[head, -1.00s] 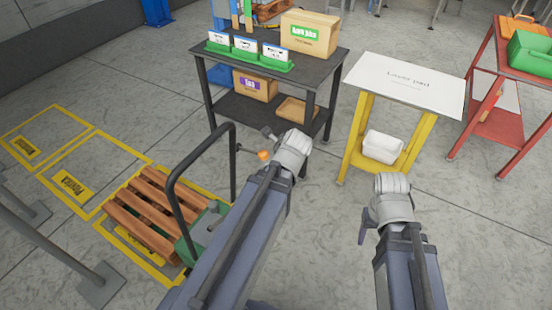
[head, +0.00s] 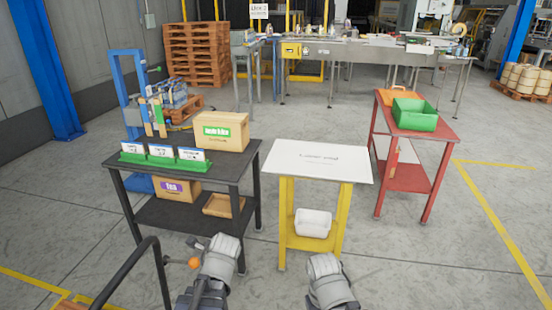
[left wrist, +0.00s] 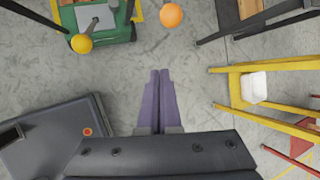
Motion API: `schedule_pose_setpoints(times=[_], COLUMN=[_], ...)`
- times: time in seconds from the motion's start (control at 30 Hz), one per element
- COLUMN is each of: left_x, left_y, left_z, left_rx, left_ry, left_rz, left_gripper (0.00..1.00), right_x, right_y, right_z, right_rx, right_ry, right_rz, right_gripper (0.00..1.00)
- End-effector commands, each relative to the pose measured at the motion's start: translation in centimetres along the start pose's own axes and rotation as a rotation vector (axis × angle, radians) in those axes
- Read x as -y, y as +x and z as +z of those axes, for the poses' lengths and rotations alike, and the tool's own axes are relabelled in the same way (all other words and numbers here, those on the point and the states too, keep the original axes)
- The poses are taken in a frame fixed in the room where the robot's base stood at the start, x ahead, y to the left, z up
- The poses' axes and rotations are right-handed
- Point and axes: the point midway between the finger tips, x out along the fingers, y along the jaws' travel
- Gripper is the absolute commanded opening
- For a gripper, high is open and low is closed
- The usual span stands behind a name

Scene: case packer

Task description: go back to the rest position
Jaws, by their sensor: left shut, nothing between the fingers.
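My left arm's wrist (head: 220,262) shows at the bottom of the head view, in front of the black table; its fingers are not clear there. In the left wrist view my left gripper (left wrist: 160,80) has its two fingers together, with nothing between them and grey floor beneath. My right arm's wrist (head: 328,282) shows at the bottom of the head view, in front of the yellow stand. The fingers of my right gripper are hidden. Neither wrist seems to carry anything.
A black table (head: 245,160) holds green trays and a carton (head: 220,130). A yellow stand (head: 335,215) bears a white layer pad (head: 320,160). A red table (head: 435,165) stands right. A dark rail (head: 155,260) and orange knob (head: 194,263) are near my left arm. Floor at right is clear.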

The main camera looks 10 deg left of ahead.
Motion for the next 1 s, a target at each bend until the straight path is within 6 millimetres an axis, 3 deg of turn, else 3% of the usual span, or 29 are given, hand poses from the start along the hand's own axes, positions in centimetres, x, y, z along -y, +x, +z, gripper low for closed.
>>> schedule_pose_setpoints(times=[0.13,0.27,0.4,0.6,0.8,1.0], left_x=[-0.1,-0.9,-2.3,-4.6,-6.0,-6.4], left_y=[-1.4,-3.5,-6.0,-9.3,-11.2,-11.5], left_z=[-3.1,-7.5,-12.0,-16.9,-19.2,-19.6], left_rx=[-0.054,-0.112,-0.137,-0.100,-0.047,-0.030], left_ry=[-0.180,-0.453,-0.750,-1.089,-1.268,-1.312], left_rz=[0.037,0.123,0.244,0.407,0.496,0.515], left_gripper=[0.00,0.00,0.00,0.00,0.00,0.00], right_x=[-0.1,-0.1,-0.2,-0.2,-0.3,-0.3], right_y=[-0.6,-1.3,-1.9,-2.6,-2.9,-2.9], right_z=[0.0,0.1,0.1,0.1,0.2,0.2], right_rx=[0.000,0.000,0.000,0.000,0.000,0.000], right_ry=[0.000,0.000,0.000,0.000,0.000,0.000], right_rz=[0.000,0.000,0.000,0.000,0.000,0.000], right_gripper=[0.62,0.62,0.62,0.62,0.62,0.62])
